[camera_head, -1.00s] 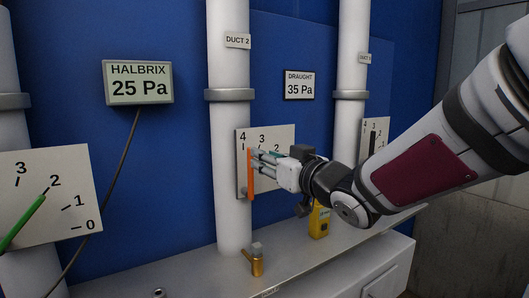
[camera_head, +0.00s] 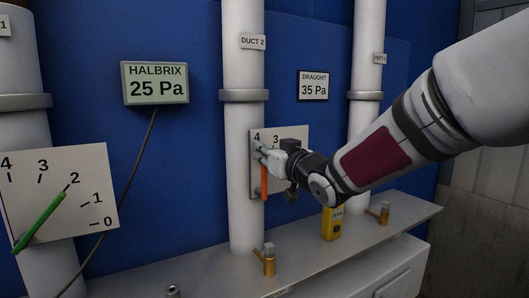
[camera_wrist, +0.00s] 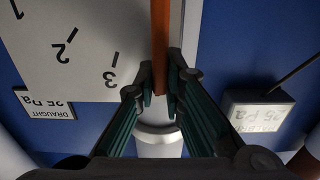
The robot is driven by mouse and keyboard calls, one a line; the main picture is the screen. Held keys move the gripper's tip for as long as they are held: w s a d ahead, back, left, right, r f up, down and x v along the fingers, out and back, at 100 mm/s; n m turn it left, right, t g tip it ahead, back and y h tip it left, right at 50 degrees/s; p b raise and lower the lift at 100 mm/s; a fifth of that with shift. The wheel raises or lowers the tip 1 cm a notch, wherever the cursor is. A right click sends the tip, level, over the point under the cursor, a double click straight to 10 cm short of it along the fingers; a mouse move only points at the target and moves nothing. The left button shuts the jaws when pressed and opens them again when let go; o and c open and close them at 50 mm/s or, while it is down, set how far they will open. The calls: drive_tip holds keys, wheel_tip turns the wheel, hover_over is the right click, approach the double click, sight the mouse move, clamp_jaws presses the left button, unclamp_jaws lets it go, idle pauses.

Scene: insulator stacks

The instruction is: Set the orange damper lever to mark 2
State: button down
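The orange damper lever (camera_head: 264,181) stands upright on the white scale plate (camera_head: 296,152) on duct 2. Its upper end is by mark 4, well left of mark 3. My gripper (camera_head: 262,151) is at the lever's upper part and hides some of it. In the wrist view, which is upside down to the scene, the lever (camera_wrist: 160,45) runs down between the closely drawn fingertips (camera_wrist: 159,88) of my gripper. They look shut on its end. Marks 1, 2 and 3 show on the plate (camera_wrist: 85,35) there; mark 4 is hidden.
A green lever (camera_head: 42,220) on another scale plate (camera_head: 95,168) is at the left. Brass fittings (camera_head: 269,262) and a yellow device (camera_head: 332,222) stand on the ledge below.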

drive_tip(key=shift+d, duration=0.15)
drive_tip(key=w+d+f+m+p, duration=0.3)
drive_tip(key=w+d+m+p, duration=0.1)
drive_tip(key=m, duration=0.5)
drive_tip(key=shift+w+d+f+p, duration=0.3)
drive_tip(key=shift+d+p, duration=0.2)
drive_tip(key=shift+d, duration=0.85)
drive_tip(key=c, duration=1.7)
unclamp_jaws()
